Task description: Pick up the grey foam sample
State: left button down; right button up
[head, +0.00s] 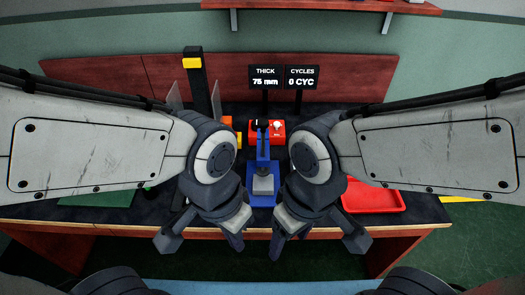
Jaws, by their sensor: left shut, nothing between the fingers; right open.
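A grey block (263,185), which looks like the grey foam sample, sits on a blue stand (262,200) at the middle of the table. My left gripper (235,236) is to its left and nearer to me, pointing down, shut and empty. My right gripper (280,240) is to its right and nearer, also pointing down, open and empty. Neither touches the block. The fingertips are small and partly hidden by the wrists.
A red box with a knob (280,128) stands behind the blue stand. Behind it, displays read 75 mm (265,77) and 0 CYC (301,77). A red tray (372,196) lies right, a green mat (100,199) left. A dark post (195,75) rises at back left.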

aim_at(261, 186)
jog(key=z, duration=1.55)
jog(key=k, duration=1)
jog(key=u, duration=2)
jog(key=i, duration=0.5)
